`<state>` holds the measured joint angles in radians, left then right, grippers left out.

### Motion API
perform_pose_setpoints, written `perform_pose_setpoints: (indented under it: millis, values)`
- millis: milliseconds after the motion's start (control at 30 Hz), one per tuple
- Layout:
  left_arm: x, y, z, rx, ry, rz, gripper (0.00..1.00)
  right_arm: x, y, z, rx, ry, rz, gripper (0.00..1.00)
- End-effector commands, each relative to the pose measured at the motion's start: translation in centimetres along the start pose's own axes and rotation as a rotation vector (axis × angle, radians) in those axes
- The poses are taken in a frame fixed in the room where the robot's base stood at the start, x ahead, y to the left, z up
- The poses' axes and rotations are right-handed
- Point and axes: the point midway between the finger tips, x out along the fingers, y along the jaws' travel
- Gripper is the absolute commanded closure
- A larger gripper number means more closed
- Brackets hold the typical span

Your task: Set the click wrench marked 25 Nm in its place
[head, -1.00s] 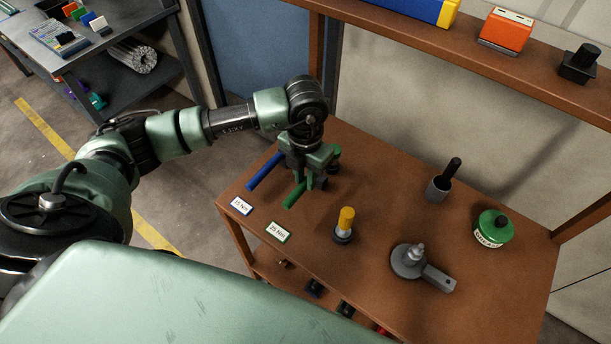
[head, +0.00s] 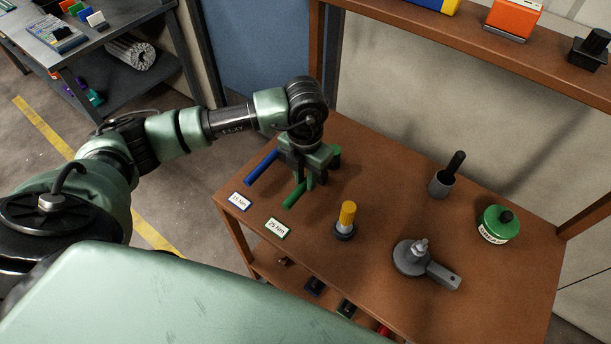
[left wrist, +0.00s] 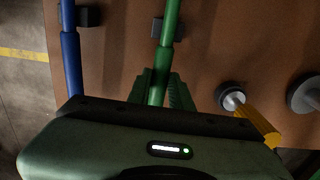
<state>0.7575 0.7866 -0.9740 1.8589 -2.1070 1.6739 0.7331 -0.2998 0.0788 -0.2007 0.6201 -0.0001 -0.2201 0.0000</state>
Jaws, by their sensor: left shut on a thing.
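The green-handled click wrench (head: 294,196) lies along the left end of the brown bench, behind the green-edged tag reading 25 Nm (head: 278,228). My left gripper (head: 308,182) points down and is shut on this wrench, hiding its middle in the head view. In the left wrist view the green wrench (left wrist: 170,30) runs between the fingers (left wrist: 160,88). A blue-handled wrench (head: 262,166) lies beside it to the left, behind a blue-edged tag marked 15 Nm (head: 239,201). Whether the green wrench touches the bench I cannot tell. My right gripper is out of view.
A yellow-handled tool (head: 347,214) stands close to the right of the wrenches. Farther right are a grey tool on a round base (head: 412,258), a grey cup with a black handle (head: 441,182) and a green tin (head: 496,224). A shelf (head: 460,50) runs along the back.

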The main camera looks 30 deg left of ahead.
Motion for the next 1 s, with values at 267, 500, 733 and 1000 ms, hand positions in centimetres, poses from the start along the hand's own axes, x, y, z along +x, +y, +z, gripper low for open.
perform_pose_setpoints:
  millis: [267,500,733,1000]
  values:
    - [0.48,0.01,0.05,0.000,-0.002,0.000,1.00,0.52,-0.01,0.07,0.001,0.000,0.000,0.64]
    - [0.47,0.01,0.03,0.000,-0.001,0.000,0.77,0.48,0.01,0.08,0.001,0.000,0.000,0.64]
    - [0.49,0.00,0.01,0.000,-0.001,0.000,0.54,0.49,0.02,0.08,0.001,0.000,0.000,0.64]
    - [-0.12,0.01,0.05,0.000,-0.001,0.000,0.54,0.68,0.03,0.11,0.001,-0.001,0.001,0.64]
